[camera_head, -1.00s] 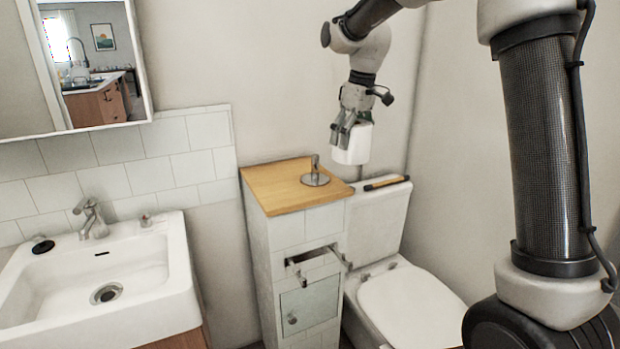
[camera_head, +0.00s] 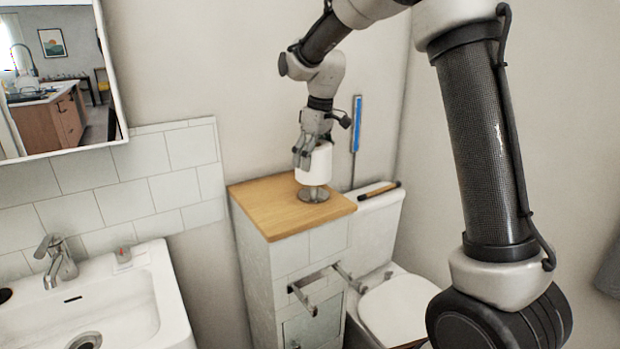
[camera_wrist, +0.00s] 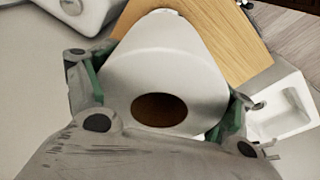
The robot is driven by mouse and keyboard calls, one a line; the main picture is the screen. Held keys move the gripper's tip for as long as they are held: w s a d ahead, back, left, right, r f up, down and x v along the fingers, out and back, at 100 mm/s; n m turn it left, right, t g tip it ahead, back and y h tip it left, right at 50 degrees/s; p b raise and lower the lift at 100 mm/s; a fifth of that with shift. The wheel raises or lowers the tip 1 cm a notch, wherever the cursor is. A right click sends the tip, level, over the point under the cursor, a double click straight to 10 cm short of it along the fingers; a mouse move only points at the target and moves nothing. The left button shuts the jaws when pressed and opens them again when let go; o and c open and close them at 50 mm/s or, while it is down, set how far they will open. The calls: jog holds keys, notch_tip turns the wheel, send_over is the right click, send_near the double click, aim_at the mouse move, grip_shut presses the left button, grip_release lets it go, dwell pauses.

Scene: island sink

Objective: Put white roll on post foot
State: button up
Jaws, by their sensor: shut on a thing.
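The white roll (camera_head: 316,167) is upright in my gripper (camera_head: 309,160), just above the round metal post foot (camera_head: 313,194) on the wooden cabinet top. The post itself is mostly hidden by the roll, so I cannot tell how far it reaches into the core. A small part of the post seems to show between roll and foot. In the wrist view, the white roll (camera_wrist: 165,70) sits between the two green-padded fingers of my gripper (camera_wrist: 165,100), its dark core hole facing me.
The cabinet's wooden top (camera_head: 262,203) is clear around the foot. A dark stick (camera_head: 378,190) lies on the toilet tank to the right. A blue-handled tool (camera_head: 356,125) hangs on the wall behind. The sink (camera_head: 110,300) stands at the left.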

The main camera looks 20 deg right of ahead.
aim_at(313, 173)
jog(key=shift+f, duration=2.4)
jog(key=shift+f, duration=0.15)
jog(key=o, duration=1.4)
notch_tip(313, 173, up, 12)
jog(key=s+d, duration=0.1)
jog(key=s+d+r+m, duration=0.1)
jog(key=s+d+r, duration=0.15)
jog(key=s, duration=0.25)
jog(key=s+d+r+m, duration=0.1)
jog(key=s+d, duration=0.2)
jog(key=s, duration=0.1)
jog(key=s+d+f+m+t, duration=0.1)
jog(key=s+d+m, duration=0.1)
jog(key=s, duration=0.6)
jog(key=s+d+f+m+t, duration=0.1)
jog(key=s+d+f+m, duration=0.1)
jog(key=s, duration=0.6)
jog(key=s+d+f+m+t+h, duration=0.1)
jog(key=s+d, duration=0.3)
jog(key=s, duration=0.4)
jog(key=shift+s+d+f+m, duration=0.2)
jog(key=shift+d+f+m, duration=0.1)
jog(key=shift+f+m, duration=0.25)
